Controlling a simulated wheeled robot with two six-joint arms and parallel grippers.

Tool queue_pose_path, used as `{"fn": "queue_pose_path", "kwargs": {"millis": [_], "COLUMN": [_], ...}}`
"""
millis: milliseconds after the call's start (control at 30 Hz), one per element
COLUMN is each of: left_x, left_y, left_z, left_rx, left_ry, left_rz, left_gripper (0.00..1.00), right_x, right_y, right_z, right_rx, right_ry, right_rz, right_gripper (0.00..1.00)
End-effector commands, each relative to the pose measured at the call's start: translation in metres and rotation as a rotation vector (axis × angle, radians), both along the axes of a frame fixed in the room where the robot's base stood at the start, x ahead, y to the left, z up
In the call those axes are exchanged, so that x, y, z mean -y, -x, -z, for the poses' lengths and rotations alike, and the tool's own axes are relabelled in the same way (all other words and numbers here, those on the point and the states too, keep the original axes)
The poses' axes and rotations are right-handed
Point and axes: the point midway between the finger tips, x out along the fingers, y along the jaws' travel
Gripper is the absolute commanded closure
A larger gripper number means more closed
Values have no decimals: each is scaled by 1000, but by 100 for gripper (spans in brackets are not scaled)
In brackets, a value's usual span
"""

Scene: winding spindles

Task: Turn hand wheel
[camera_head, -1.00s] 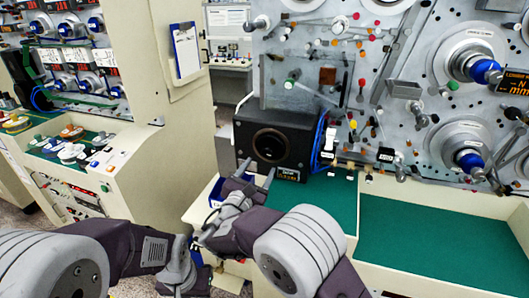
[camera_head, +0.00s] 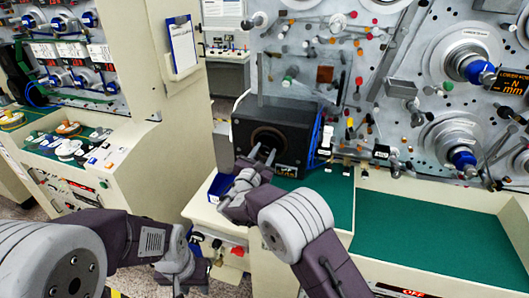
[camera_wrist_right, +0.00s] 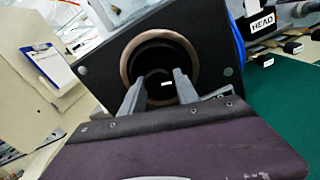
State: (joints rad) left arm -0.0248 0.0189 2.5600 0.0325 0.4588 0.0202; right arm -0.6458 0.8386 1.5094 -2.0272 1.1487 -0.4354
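No part is plainly recognisable as a hand wheel. A black box (camera_head: 298,128) stands at the back of the green bench, with a copper-rimmed round opening in its front. In the right wrist view the box (camera_wrist_right: 222,42) has a dark round part (camera_wrist_right: 160,88) with a small white mark inside the opening. My right gripper (camera_head: 262,155) is in front of the opening. Its fingers are apart, and in the wrist view the gripper (camera_wrist_right: 159,78) overlaps the opening's lower part; contact cannot be told. My left gripper (camera_head: 180,272) hangs low at the left, its fingers unclear.
The green bench top (camera_head: 330,200) is clear at the front right. A blue bin (camera_head: 222,187) is beside my right wrist. A panel (camera_head: 400,90) with spindles and knobs rises behind. A cream cabinet (camera_head: 165,110) with a blue clipboard (camera_head: 183,45) stands left.

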Motion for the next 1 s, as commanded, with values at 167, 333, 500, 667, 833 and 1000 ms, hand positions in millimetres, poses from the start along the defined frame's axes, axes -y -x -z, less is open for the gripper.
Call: {"fn": "queue_pose_path", "kwargs": {"millis": [167, 333, 500, 667, 833, 1000], "left_x": [0, 0, 0, 0, 0, 0], "left_y": [0, 0, 0, 0, 0, 0], "left_z": [4, 23, 56, 93, 129, 160], "left_rx": [0, 0, 0, 0, 0, 0], "left_ry": [0, 0, 0, 0, 0, 0], "left_rz": [0, 0, 0, 0, 0, 0], "left_gripper": [64, 64, 64, 64, 64, 64], "right_x": [0, 0, 0, 0, 0, 0], "right_y": [0, 0, 0, 0, 0, 0], "right_z": [1, 4, 8, 10, 8, 7], "right_rx": [6, 24, 61, 107, 157, 205], "right_ry": [-11, -62, -171, -311, -465, -619], "right_rz": [1, 0, 0, 0, 0, 0], "right_gripper": [100, 100, 100, 100, 100, 100]}}
